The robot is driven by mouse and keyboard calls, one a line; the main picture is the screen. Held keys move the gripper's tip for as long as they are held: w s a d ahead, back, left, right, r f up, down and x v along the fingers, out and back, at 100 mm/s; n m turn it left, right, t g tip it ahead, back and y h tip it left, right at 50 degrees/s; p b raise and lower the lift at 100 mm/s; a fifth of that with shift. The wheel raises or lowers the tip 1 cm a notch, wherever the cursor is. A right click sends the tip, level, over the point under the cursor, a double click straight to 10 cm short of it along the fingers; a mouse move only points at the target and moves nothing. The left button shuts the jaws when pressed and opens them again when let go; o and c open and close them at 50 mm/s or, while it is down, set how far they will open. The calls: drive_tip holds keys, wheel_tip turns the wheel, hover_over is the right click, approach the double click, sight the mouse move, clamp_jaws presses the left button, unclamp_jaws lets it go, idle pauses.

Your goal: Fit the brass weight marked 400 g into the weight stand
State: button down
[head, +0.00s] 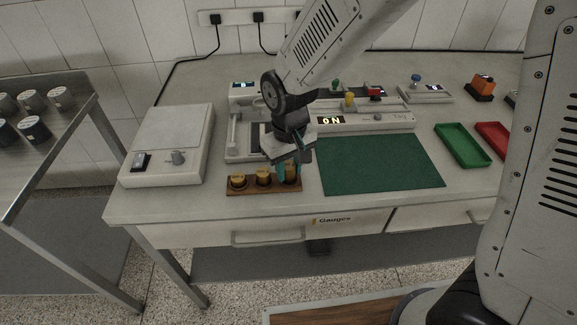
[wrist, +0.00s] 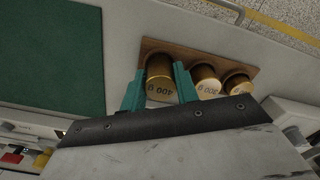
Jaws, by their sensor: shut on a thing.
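The wooden weight stand (head: 250,190) lies at the front edge of the bench; it also shows in the wrist view (wrist: 150,46). My gripper (head: 290,173) points down over its right end in the head view. In the wrist view the two teal fingers of my gripper (wrist: 159,74) are shut on the brass weight marked 400 g (wrist: 160,82). That weight is upright at the end place of the stand; I cannot tell whether it is fully seated. A brass weight marked 300 (wrist: 205,80) and a smaller brass weight (wrist: 236,80) stand in the other places.
A green mat (head: 380,163) lies right of the stand. A white box with a switch and knob (head: 170,145) stands at the left. Behind are a long device with a lit display (head: 365,120). A green tray (head: 462,146) and a red tray (head: 495,138) lie far right.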

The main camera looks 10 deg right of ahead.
sight(289, 165)
drive_tip(key=c, duration=1.1)
unclamp_jaws()
drive_tip(key=shift+o, duration=0.2)
wheel_tip(289, 165, up, 12)
drive_tip(key=s+d+r+m, duration=0.1)
drive_tip(key=s+d+r, duration=0.2)
drive_tip(key=d, duration=0.3)
drive_tip(key=s+d+r+m, duration=0.1)
drive_tip(key=s+d+r, duration=0.25)
drive_tip(key=d, duration=0.25)
drive_tip(key=s+d+m, duration=0.1)
drive_tip(key=s+d, duration=0.3)
drive_tip(key=s, duration=0.2)
drive_tip(key=s+d+r+m+t, duration=0.1)
drive_tip(key=s+d+m, duration=0.1)
drive_tip(key=s+d, duration=0.2)
drive_tip(key=shift+s+d, duration=0.35)
drive_tip(key=shift+s, duration=1.15)
